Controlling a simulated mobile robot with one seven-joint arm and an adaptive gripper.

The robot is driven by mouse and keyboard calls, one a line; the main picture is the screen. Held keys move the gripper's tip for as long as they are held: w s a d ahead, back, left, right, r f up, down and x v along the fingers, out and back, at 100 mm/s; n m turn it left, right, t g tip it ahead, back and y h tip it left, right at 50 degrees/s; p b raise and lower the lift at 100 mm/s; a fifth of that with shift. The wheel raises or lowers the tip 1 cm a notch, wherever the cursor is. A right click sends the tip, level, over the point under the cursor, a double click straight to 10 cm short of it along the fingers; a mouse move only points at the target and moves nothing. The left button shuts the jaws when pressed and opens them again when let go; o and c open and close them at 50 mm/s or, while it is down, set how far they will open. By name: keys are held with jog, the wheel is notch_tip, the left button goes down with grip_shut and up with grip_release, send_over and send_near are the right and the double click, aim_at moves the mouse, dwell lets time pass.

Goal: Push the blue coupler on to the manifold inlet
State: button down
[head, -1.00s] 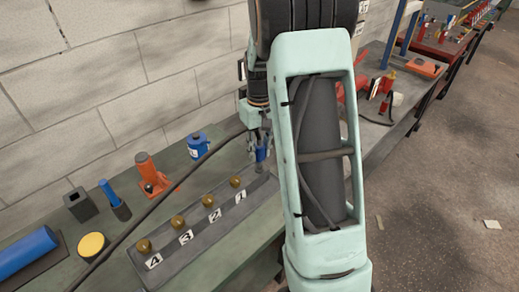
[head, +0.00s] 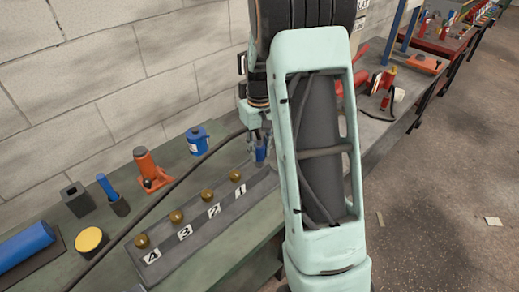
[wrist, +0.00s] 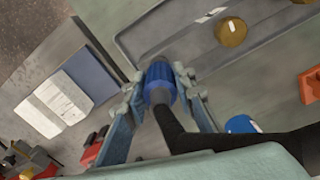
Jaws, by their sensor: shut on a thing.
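The blue coupler (wrist: 159,84) is held between the two fingers of my gripper (wrist: 158,92), with a black hose (wrist: 176,135) running from its rear. The manifold is a long grey bar with several brass knobs and number labels. In the wrist view the coupler's front points at the manifold's end (wrist: 130,45). A short grey piece (wrist: 149,61) shows at its front; I cannot tell whether this is the inlet or how far the coupler sits on it.
The hose lies across the bench. A block wall stands behind. A white paper (wrist: 52,105) lies in the wrist view's left.

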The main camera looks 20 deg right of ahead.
jog(key=shift+f, duration=0.35)
jog(key=c, duration=1.5)
grip_release()
notch_tip(320, 180, up, 12)
jog(key=shift+r, duration=0.1)
